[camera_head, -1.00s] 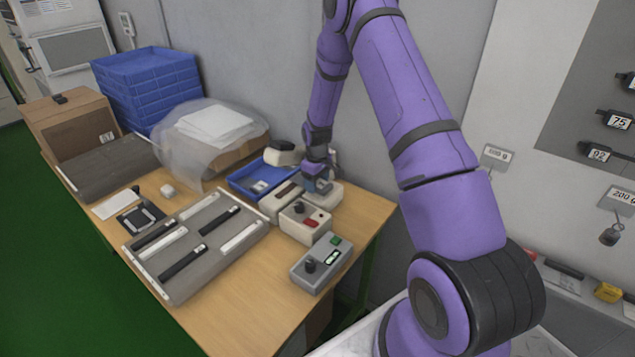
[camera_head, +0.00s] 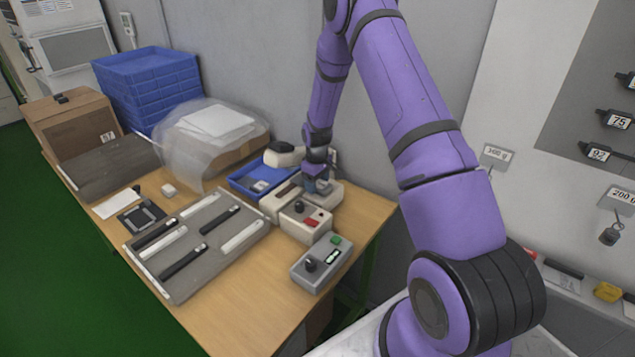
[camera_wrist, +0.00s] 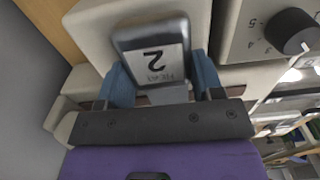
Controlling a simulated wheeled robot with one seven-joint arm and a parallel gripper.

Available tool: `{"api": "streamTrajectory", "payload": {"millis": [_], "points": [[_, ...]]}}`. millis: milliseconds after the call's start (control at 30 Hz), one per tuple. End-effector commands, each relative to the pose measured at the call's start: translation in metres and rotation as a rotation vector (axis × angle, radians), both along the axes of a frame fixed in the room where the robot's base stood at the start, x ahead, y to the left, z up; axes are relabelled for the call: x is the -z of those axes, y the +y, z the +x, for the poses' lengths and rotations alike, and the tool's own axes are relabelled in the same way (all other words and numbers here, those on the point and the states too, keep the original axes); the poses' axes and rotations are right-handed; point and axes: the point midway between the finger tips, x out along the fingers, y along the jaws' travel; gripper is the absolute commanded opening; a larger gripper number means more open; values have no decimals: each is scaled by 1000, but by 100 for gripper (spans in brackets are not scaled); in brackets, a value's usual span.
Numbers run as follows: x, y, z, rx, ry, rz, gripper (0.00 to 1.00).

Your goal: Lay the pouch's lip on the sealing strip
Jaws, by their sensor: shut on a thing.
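The pouch (camera_wrist: 155,60) is a dark flat piece with a white label marked 2, upside down in the wrist view. My gripper (camera_wrist: 162,80) is shut on it, with one blue finger at each side. In the head view my gripper (camera_head: 318,185) is low over the cream sealer (camera_head: 275,207) and hides the pouch. The brownish sealing strip (camera_head: 289,187) runs along the top of the sealer. In the wrist view parts of the strip show beside the fingers, under the pouch's near end. I cannot tell whether the pouch touches it.
A control unit with a knob and red button (camera_head: 306,221) adjoins the sealer. A grey box (camera_head: 322,265) stands in front. A blue tray (camera_head: 246,181) is behind and left. A grey slotted board (camera_head: 190,267) lies left.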

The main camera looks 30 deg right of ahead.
Motion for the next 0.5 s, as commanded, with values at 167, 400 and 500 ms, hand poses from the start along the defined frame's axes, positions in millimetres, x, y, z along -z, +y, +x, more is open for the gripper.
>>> {"api": "streamTrajectory", "payload": {"millis": [167,400,500], "points": [[-3,1,7,0,-16,-1,15],[-3,2,7,-1,-17,-1,90],[-3,2,7,-1,-18,-1,90]]}}
